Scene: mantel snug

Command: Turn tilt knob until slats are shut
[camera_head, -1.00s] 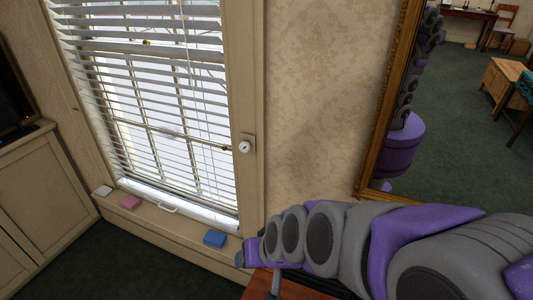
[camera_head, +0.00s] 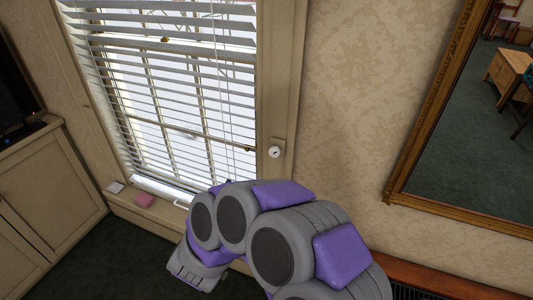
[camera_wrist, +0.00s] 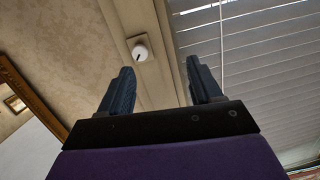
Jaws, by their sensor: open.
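The tilt knob (camera_head: 275,151) is a small round white dial on a plate on the right side of the window frame. It also shows in the wrist view as a white dial (camera_wrist: 140,52) with a dark pointer mark. The blind's slats (camera_head: 165,90) are open, with bright window panes showing between them. In the wrist view the slats (camera_wrist: 255,60) look like broad overlapping bands. My gripper (camera_wrist: 163,78) is open and empty, its two dark fingers apart, with the knob beyond them and left of centre.
A sill bench (camera_head: 125,206) under the window bears a pink block (camera_head: 145,201) and a white block (camera_head: 115,187). A gold-framed mirror (camera_head: 410,150) hangs at right above a wooden ledge (camera_head: 450,279). A cabinet (camera_head: 45,185) stands at left.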

